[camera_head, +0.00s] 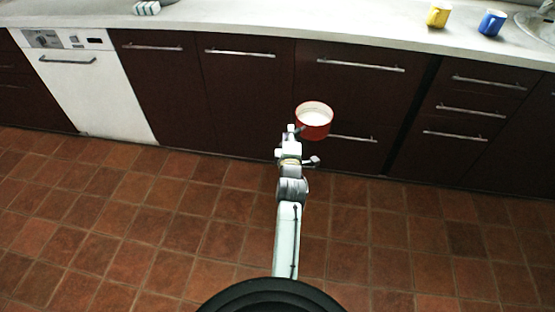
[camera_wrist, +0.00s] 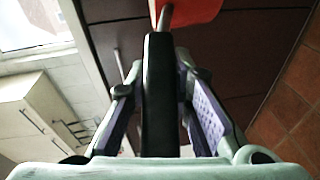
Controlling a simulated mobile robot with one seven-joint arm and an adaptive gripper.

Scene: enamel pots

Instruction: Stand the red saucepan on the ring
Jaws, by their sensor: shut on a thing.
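The red saucepan (camera_head: 314,130) has a pale inside and is held in the air in front of the dark cabinet fronts, below counter height. Its open top faces up toward the head camera. My gripper (camera_head: 293,131) is at its left side. In the wrist view, my gripper (camera_wrist: 160,75) is shut around the pan's long black handle (camera_wrist: 158,100), with a finger on each side. Part of the red pan (camera_wrist: 192,10) shows at the top edge there. I cannot make out a ring in either view.
The pale counter (camera_head: 300,25) runs along the back above dark drawers. A yellow mug (camera_head: 438,16) and a blue mug (camera_head: 492,23) stand near the sink (camera_head: 540,25) at right. A small striped item (camera_head: 146,8) is at back left. The white dishwasher (camera_head: 95,95) is at left. The tiled floor is clear.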

